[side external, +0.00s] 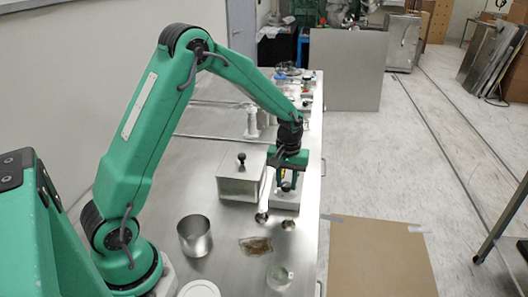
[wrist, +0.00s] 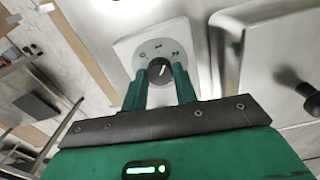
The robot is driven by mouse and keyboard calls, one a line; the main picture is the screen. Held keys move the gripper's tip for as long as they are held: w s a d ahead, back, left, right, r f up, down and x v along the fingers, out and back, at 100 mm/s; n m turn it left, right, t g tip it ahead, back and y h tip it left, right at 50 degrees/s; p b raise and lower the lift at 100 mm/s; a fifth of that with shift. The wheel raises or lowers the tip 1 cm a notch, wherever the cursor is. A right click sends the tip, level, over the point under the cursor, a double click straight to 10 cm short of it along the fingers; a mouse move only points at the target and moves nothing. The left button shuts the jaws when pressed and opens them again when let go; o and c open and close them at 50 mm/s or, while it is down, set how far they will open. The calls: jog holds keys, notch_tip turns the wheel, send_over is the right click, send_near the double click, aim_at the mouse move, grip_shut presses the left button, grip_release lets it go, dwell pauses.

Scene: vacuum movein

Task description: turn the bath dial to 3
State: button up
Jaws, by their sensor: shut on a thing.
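The bath dial is a round black knob (wrist: 160,68) with a white pointer line, on a pale plate (wrist: 124,47) with small figures around it. In the side view my gripper (side external: 285,178) points down over the pale box (side external: 286,201) that carries the dial. There the gripper hides most of the knob.
A steel box with a black lid knob (side external: 240,180) stands close left of the dial. A steel cup (side external: 195,238), a brown mesh piece (side external: 256,246), a clear glass (side external: 279,276) and two small round metal things lie nearer. The table edge is close on the right.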

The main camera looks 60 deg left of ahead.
aim_at(287, 184)
jog(key=m, duration=0.7)
jog(key=shift+d+r, duration=0.1)
jog(key=m, duration=0.4)
jog(key=shift+m, duration=2)
jog(key=o, duration=1)
jog(key=shift+c, duration=0.2)
jog(key=shift+r, duration=0.1)
jog(key=shift+r, duration=3.8)
